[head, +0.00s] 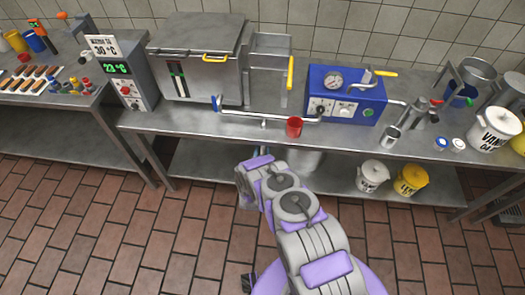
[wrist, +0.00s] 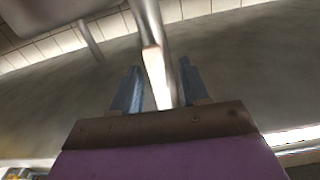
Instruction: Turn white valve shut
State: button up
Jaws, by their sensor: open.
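The white valve handle (wrist: 156,78) shows in the wrist view as a pale bar at the end of a grey metal length. It reaches down between the two fingers of my gripper (wrist: 160,67). The fingers are open, one on each side of the bar, with a gap visible on the left; contact on the right is unclear. In the head view a small white piece (head: 264,123) hangs under the pipe (head: 255,116) and looks like this handle.
The pipe runs along the steel counter (head: 200,121) from the tank (head: 200,60), past a blue handle (head: 217,103), to the blue machine (head: 345,93). White (head: 372,175) and yellow (head: 410,179) tubs sit on the lower shelf.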

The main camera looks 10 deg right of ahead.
jog(key=shift+w+d, duration=0.1)
jog(key=shift+w, duration=0.25)
grip_shut()
dwell(0.5)
